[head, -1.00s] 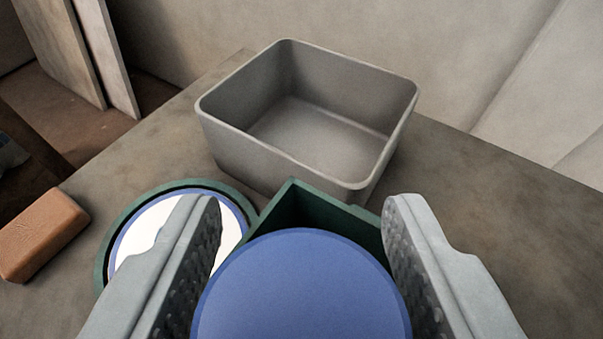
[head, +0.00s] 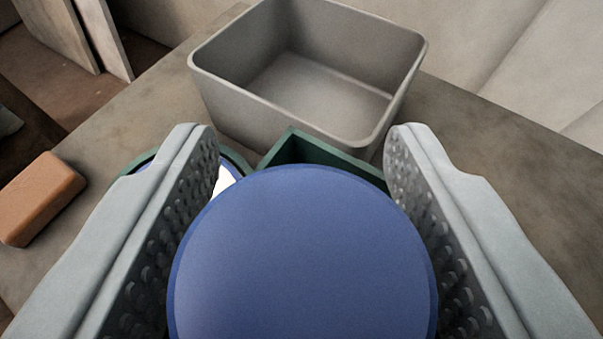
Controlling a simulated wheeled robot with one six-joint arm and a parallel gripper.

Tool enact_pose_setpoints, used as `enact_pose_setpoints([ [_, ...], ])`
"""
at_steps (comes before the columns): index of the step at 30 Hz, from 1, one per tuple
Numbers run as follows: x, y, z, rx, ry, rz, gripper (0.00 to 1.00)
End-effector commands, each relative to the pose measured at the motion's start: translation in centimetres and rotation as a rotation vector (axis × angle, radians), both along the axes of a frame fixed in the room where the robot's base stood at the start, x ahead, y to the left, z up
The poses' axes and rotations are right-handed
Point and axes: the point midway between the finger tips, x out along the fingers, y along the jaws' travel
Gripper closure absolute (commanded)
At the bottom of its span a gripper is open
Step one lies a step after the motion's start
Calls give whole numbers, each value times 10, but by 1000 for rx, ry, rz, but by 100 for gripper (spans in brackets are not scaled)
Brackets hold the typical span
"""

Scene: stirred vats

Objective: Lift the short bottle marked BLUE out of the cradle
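A round blue top (head: 303,255), seen from above, fills the lower middle of the head view. It looks like the top of a bottle; no lettering shows and its sides are hidden below. It stands at a dark green angular holder (head: 325,154), probably the cradle, of which only the far walls show. My gripper (head: 302,150) is open, with one ridged finger on each side of the blue top. I cannot tell whether either finger touches it.
A grey open bin (head: 215,97), empty, stands just beyond the green holder. A green round rim with a white, blue-edged disc (head: 226,180) is partly hidden behind the left finger. An orange-brown block (head: 42,198) lies at the left. The bench at right is bare.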

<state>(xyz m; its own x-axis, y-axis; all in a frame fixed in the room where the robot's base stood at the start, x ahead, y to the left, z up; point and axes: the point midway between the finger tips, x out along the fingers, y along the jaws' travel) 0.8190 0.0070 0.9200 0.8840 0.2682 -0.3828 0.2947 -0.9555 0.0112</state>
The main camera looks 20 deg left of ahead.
Motion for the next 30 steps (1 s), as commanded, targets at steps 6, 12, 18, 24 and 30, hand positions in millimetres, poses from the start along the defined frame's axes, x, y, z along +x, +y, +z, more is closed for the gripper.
enact_pose_setpoints([
  [6, 0, 0, 0, 0, 0, 0, 51],
  [12, 0, 0, 0, 0, 0, 0, 51],
  [18, -4, -1, 2, 0, -1, 0, 51],
  [24, -24, -8, 11, -1, -2, -1, 51],
  [30, -51, -16, 23, -1, -2, -1, 51],
])
